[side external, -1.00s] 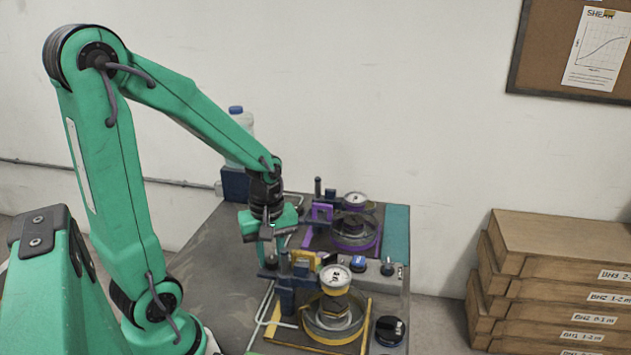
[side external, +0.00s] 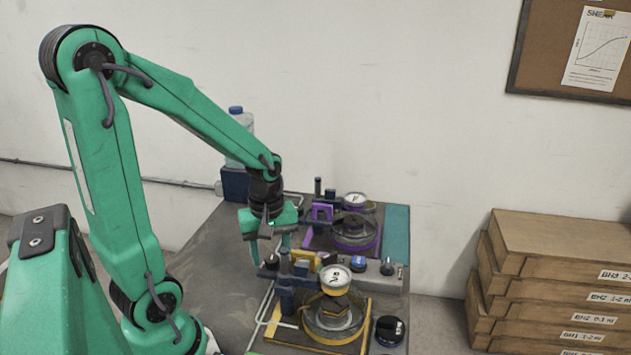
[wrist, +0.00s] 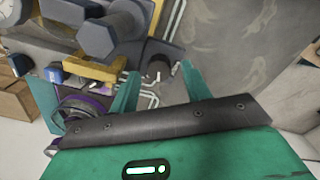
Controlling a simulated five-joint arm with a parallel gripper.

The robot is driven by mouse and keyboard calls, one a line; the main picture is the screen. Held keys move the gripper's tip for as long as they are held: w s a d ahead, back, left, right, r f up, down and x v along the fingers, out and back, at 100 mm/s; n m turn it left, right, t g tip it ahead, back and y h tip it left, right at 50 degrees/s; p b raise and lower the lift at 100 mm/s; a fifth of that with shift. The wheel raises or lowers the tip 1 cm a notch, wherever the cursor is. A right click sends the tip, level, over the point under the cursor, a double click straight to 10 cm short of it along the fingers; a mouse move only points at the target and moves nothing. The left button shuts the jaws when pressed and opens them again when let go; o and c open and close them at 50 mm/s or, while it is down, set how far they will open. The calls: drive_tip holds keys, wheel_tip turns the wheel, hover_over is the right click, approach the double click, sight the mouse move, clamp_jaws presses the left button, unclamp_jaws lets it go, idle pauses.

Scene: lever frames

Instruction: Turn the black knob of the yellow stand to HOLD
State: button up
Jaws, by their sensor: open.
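The yellow stand (side external: 368,318) is at the front of the bench, with a white-faced dial and a round dish in a yellow frame. A large black knob (side external: 390,329) with a pale mark is at its right; I cannot read any label. A smaller dark round knob (side external: 271,260) is at its left side. My gripper (side external: 268,254) is open and points down over this smaller knob. In the wrist view, a small dark knob (wrist: 156,69) shows between my two spread fingers (wrist: 159,72). Contact cannot be told.
A similar purple stand (side external: 322,212) is behind, with a black knob (side external: 388,268) and a blue part (side external: 358,263) in front of it. A water bottle (side external: 242,122) is at the back left. Wooden boxes (side external: 560,245) are stacked at right. The bench's left part is bare.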

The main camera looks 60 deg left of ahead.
sight(273, 261)
drive_tip(key=shift+r, duration=3.7)
drive_tip(key=s+d+r+m+t, duration=0.2)
drive_tip(key=d+r+m+t, duration=0.3)
drive_tip(key=m, duration=1)
drive_tip(key=d+r, duration=0.2)
drive_tip(key=d, duration=0.1)
drive_tip(key=shift+s+d+t, duration=0.2)
drive_tip(key=shift+d+t, duration=0.1)
drive_tip(key=shift+d, duration=0.05)
drive_tip(key=shift+o, duration=0.2)
